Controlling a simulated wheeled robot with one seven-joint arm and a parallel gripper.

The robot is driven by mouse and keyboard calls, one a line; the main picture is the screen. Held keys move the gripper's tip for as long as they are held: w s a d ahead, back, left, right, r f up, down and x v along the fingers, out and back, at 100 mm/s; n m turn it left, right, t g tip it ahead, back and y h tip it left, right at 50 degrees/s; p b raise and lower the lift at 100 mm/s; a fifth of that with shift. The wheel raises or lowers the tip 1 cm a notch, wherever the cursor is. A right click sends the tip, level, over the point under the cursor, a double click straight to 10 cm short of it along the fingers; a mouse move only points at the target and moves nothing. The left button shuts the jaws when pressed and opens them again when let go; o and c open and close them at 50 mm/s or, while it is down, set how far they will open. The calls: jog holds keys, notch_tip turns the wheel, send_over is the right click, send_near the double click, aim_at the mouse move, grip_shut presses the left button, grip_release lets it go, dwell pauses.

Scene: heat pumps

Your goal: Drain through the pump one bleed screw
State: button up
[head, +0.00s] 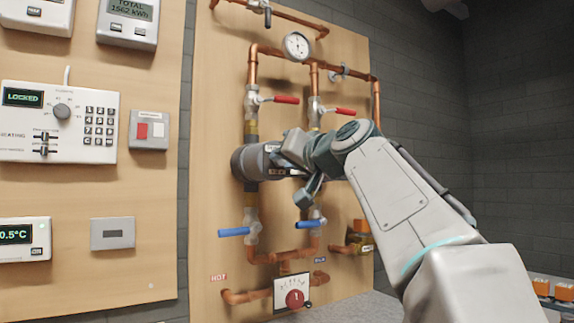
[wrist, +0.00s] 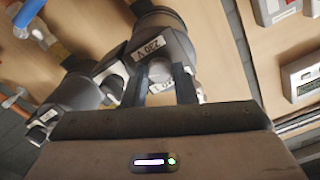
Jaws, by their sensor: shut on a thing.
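The dark grey left pump (head: 245,163) sits on a vertical copper pipe on the wooden board. In the wrist view the same pump (wrist: 165,30) carries a 230 V label, with a small round grey bleed screw (wrist: 160,71) at its front. My gripper (wrist: 161,72) has its two fingers closed on either side of this screw. In the head view my gripper and wrist cover part of the pump front, and the screw is hidden. A second pump (wrist: 75,95) shows beside it in the wrist view; in the head view my arm mostly covers it.
Two red-handled valves (head: 285,99) (head: 344,111) are above the pumps and two blue-handled valves (head: 235,232) (head: 306,227) below, all handles sideways. A gauge (head: 296,46) is on top and a red dial (head: 294,298) below. A keypad controller (head: 60,120) reads LOCKED on the left board.

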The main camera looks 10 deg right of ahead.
dwell(0.3)
jog(key=o, duration=1)
jog(key=v, duration=1.3)
jog(key=shift+s, duration=0.35)
jog(key=shift+d, duration=0.1)
